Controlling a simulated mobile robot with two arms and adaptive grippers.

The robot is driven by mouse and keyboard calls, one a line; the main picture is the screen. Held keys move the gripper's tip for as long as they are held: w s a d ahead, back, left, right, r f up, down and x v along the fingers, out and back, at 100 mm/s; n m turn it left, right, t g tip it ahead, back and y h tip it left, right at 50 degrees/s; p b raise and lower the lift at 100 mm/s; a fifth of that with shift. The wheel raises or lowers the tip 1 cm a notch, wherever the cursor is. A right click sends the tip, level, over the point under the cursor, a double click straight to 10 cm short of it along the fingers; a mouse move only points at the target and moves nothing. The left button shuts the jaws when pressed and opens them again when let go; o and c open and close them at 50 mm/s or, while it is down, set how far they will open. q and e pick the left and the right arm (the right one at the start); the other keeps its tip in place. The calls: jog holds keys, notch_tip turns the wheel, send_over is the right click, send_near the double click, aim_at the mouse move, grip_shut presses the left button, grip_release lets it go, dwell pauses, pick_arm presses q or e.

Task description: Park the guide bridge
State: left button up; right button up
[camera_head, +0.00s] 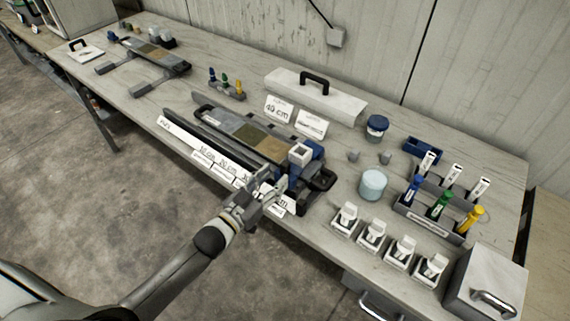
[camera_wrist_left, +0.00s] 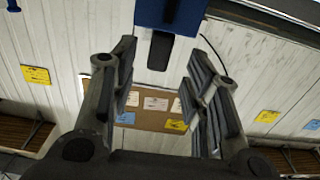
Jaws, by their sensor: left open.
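The guide bridge appears to be the blue piece (camera_head: 312,152) with a white square block (camera_head: 300,154) on it, standing across the right end of the grey core liner tray (camera_head: 248,131). My left gripper (camera_head: 270,188) is open and empty at the table's front edge, just left of and in front of the blue piece. In the left wrist view a blue block (camera_wrist_left: 170,14) with a dark tab (camera_wrist_left: 160,50) shows at the top, above and between the open fingers (camera_wrist_left: 160,75). Contact with it cannot be seen. My right gripper is out of view.
A white ruler strip (camera_head: 205,150) runs along the tray's front. To the right stand white-topped holders (camera_head: 372,234), a pale jar (camera_head: 373,184), a rack with coloured markers (camera_head: 438,207) and a metal box (camera_head: 485,284). A lidded white box (camera_head: 315,97) stands behind. A second tray (camera_head: 155,52) lies far left.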

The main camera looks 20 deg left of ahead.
aim_at(282, 170)
pick_arm(q)
jog(key=shift+p+x, duration=0.5)
jog(key=shift+x, duration=2.45)
grip_shut()
